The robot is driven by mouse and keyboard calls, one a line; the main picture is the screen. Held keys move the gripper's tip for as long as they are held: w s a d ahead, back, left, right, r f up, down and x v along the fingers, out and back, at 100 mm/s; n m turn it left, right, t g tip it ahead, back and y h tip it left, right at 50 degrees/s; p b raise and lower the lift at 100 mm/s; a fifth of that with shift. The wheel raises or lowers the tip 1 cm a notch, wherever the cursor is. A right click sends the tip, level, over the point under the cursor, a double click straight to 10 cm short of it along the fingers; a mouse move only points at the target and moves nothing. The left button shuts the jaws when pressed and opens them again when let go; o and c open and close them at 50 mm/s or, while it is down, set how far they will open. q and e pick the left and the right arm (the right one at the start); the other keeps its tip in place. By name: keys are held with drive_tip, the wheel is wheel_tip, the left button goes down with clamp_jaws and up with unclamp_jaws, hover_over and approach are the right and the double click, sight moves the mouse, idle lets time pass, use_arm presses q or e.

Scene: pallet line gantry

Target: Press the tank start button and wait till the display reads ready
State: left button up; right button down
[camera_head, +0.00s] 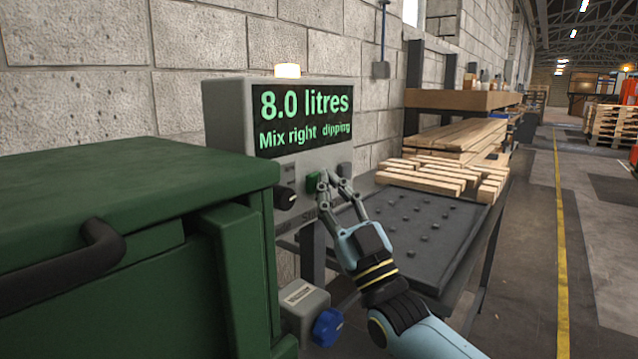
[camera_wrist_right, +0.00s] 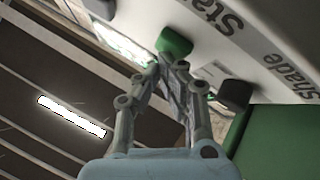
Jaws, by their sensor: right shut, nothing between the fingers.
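The grey control box (camera_head: 226,112) has a dark display (camera_head: 304,117) reading "8.0 litres" and "Mix right dipping" in green. A green button (camera_head: 313,181) sits below the display, beside a black knob (camera_head: 286,198). The green button also shows in the right wrist view (camera_wrist_right: 173,43). My right gripper (camera_head: 331,180) is shut and empty, with its fingertips at the green button. In the right wrist view the fingertips (camera_wrist_right: 165,63) lie just below the button; I cannot tell whether they touch it. My left gripper is not in view.
A green tank (camera_head: 120,200) with a black handle (camera_head: 70,265) fills the left front. A blue knob (camera_head: 327,327) is on a grey box below. A dark bench (camera_head: 420,235) with stacked timber (camera_head: 450,172) stands right of the control box.

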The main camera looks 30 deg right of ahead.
drive_tip(key=shift+s+d+p, duration=0.3)
drive_tip(key=shift+s, duration=0.4)
drive_tip(key=s, duration=0.1)
drive_tip(key=s+d+p, duration=0.1)
drive_tip(key=s, duration=0.1)
drive_tip(key=s+d+p, duration=0.1)
drive_tip(key=shift+s, duration=0.35)
idle(0.6)
